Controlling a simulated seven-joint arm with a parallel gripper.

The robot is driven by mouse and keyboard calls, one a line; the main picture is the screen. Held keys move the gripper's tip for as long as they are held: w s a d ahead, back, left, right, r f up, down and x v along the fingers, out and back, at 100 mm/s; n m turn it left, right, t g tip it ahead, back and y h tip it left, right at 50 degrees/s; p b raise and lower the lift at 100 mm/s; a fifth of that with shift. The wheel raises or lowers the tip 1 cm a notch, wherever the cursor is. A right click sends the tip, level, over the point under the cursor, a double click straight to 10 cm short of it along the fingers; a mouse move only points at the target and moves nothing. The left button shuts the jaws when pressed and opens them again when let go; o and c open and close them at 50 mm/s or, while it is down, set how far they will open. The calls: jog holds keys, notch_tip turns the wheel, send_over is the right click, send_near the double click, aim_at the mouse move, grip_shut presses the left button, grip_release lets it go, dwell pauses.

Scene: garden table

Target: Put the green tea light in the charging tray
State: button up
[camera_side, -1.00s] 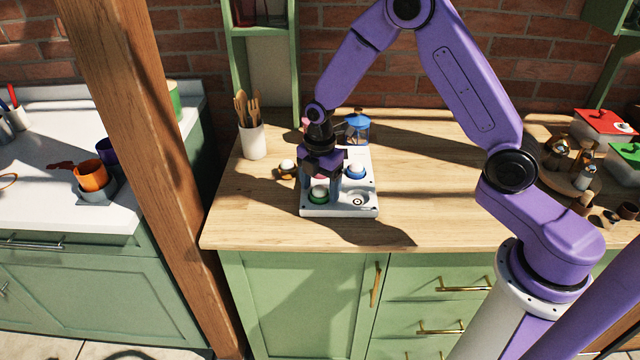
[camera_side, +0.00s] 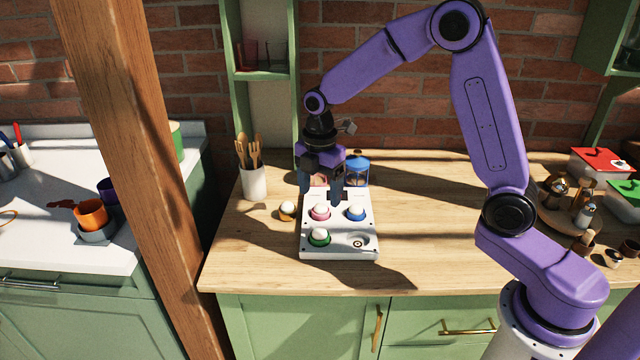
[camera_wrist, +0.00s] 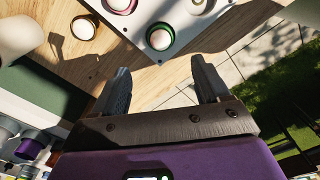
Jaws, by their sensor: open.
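The white charging tray (camera_side: 342,247) stands on the wooden counter. The green tea light (camera_side: 319,237) sits in the tray's front left place, upright; it also shows in the wrist view (camera_wrist: 160,38). A pink tea light (camera_side: 320,212) sits behind it and a blue tea light (camera_side: 356,213) sits at the right of the pink one. The front right place (camera_side: 358,243) is empty. My gripper (camera_side: 322,192) is open and empty, above the back part of the tray and apart from the tea lights. In the wrist view its two fingers (camera_wrist: 160,88) have nothing between them.
A yellow tea light (camera_side: 287,210) stands on the counter just left of the tray. A cup of wooden utensils (camera_side: 254,183) and a blue lantern (camera_side: 356,171) stand farther back. The counter right of the tray is clear up to a round wooden stand (camera_side: 568,203).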

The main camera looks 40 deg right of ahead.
jog(key=shift+s+r, duration=0.1)
jog(key=shift+r, duration=0.55)
jog(key=s+a+r+m, duration=0.2)
jog(key=s, duration=0.5)
jog(key=s+a+r+m, duration=0.1)
jog(key=s+m, duration=0.1)
jog(key=s, duration=0.6)
jog(key=s+d+m, duration=0.1)
jog(key=s+d, duration=0.1)
jog(key=s, duration=0.6)
jog(key=s+d+m, duration=0.2)
jog(key=s, duration=0.6)
jog(key=shift+r+m, duration=0.25)
jog(key=shift+m, duration=0.05)
